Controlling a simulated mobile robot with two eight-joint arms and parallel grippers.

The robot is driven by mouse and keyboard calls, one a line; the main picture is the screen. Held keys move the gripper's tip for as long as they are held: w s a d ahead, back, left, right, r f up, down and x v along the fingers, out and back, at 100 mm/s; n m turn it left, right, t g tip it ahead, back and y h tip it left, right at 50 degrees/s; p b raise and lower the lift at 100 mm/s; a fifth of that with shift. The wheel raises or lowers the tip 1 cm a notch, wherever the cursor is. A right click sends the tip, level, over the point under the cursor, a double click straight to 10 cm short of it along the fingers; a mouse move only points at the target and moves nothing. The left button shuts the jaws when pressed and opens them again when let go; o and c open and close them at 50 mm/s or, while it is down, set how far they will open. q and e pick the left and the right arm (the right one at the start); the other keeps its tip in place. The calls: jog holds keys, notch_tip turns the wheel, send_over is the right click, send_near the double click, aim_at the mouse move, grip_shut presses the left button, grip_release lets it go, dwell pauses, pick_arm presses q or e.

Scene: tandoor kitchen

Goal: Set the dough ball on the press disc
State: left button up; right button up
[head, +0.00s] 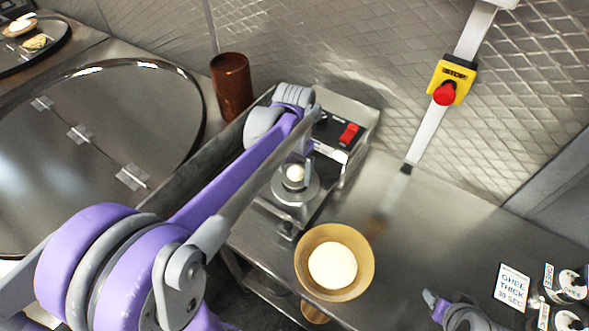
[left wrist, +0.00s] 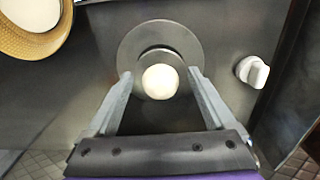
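The pale dough ball (head: 295,173) sits over the round grey press disc (head: 283,192). In the left wrist view the dough ball (left wrist: 160,82) lies over the lower part of the press disc (left wrist: 131,48). My left gripper (left wrist: 159,74) is open, with one finger on each side of the ball and a visible gap on both sides. In the head view my left gripper (head: 299,152) is mostly hidden by its own arm. Part of my right arm's end (head: 455,310) shows at the bottom right; its fingers cannot be made out.
A wooden bowl (head: 367,268) with white contents stands in front of the press. The press housing has a red switch (head: 349,133). A brown cylinder (head: 231,86) stands behind left. Labelled jars (head: 568,285) are at the right. The counter (head: 440,225) between is clear.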

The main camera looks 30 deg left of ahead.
aim_at(294, 177)
pick_arm(q)
jog(key=shift+w, duration=0.1)
pick_arm(e)
jog(key=shift+w, duration=0.1)
pick_arm(q)
jog(key=shift+r, duration=0.3)
pick_arm(e)
jog(key=shift+r, duration=0.25)
jog(key=shift+w+r+p, duration=0.3)
jog(key=shift+r+p, duration=0.1)
jog(key=shift+p, duration=0.05)
pick_arm(q)
notch_tip(294, 177, up, 12)
jog(key=shift+f, duration=0.15)
